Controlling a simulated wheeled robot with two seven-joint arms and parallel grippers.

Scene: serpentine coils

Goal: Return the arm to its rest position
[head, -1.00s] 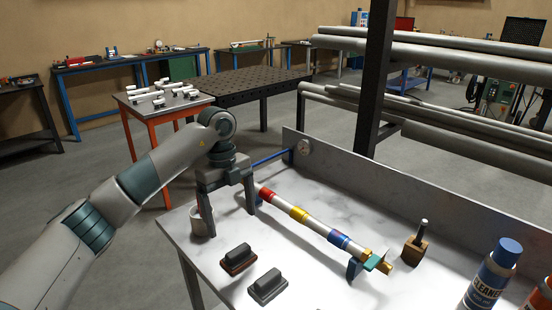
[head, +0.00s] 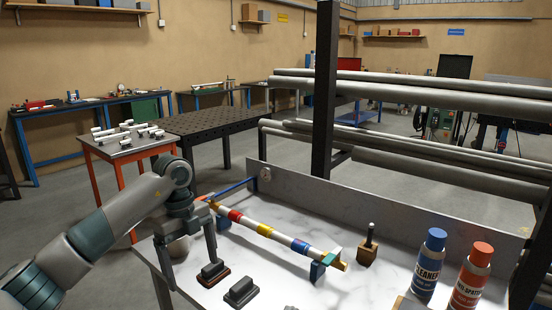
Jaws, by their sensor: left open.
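My left gripper (head: 190,262) is open and empty, fingers pointing down over the left part of the table (head: 200,297). A white tube with red, yellow and blue bands (head: 265,230) lies to the right of the gripper on blue supports (head: 317,271). Its left end is close to the gripper in the picture. My left arm (head: 125,215) reaches in from the lower left. My right gripper is not in view.
Two dark-handled blocks (head: 212,274) (head: 241,292) sit in front of the tube. A wooden block with a peg (head: 368,248) stands right of it. A blue cleaner bottle (head: 428,265) and a red spray can (head: 471,278) stand at the right. A low metal wall (head: 380,205) edges the back.

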